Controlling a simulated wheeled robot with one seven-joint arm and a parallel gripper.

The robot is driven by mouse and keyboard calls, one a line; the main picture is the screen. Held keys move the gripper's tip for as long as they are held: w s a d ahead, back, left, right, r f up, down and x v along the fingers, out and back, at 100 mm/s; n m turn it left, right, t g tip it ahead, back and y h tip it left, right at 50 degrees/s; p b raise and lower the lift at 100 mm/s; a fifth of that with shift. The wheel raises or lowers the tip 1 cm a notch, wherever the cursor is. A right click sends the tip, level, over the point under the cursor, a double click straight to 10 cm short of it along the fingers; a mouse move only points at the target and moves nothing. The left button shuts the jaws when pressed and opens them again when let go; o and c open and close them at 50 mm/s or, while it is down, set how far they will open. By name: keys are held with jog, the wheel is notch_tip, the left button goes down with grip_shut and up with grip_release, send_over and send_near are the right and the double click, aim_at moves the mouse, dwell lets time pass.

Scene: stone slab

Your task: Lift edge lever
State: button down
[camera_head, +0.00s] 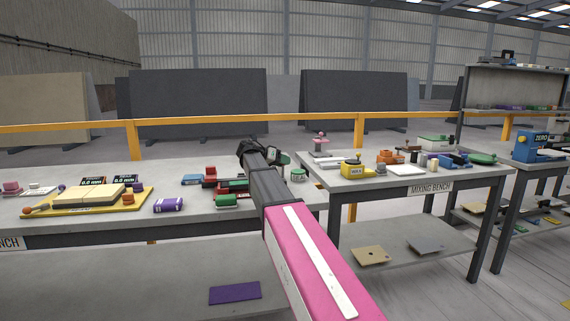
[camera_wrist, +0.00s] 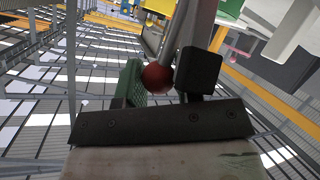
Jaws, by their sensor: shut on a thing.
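In the wrist view a red ball knob (camera_wrist: 158,78) sits at the end of a smooth grey metal rod (camera_wrist: 193,28). The knob and rod end lie between the two fingers of my gripper (camera_wrist: 167,68), which is shut on them. The right finger is black; the left side shows a green ribbed face. In the head view my gripper (camera_head: 263,154) is at the end of my pink and dark arm, above the right end of the left bench. The knob and the rod cannot be made out there, so the lever's base is hidden.
The mixing bench (camera_head: 459,178) at right carries a yellow wax device (camera_head: 352,169) and several small items. An orange rail (camera_head: 200,121) runs behind.

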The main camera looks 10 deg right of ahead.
jog(key=shift+s+a+f, duration=0.25)
jog(key=shift+a+f, duration=0.1)
jog(key=shift+a, duration=0.05)
jog(key=c, duration=0.8)
grip_release()
jog(key=shift+a, duration=0.2)
jog(key=shift+w+r, duration=0.1)
jog(key=shift+a+r, duration=0.15)
jog(key=shift+a, duration=0.05)
jog(key=v, duration=1)
jog(key=shift+a+f, duration=0.2)
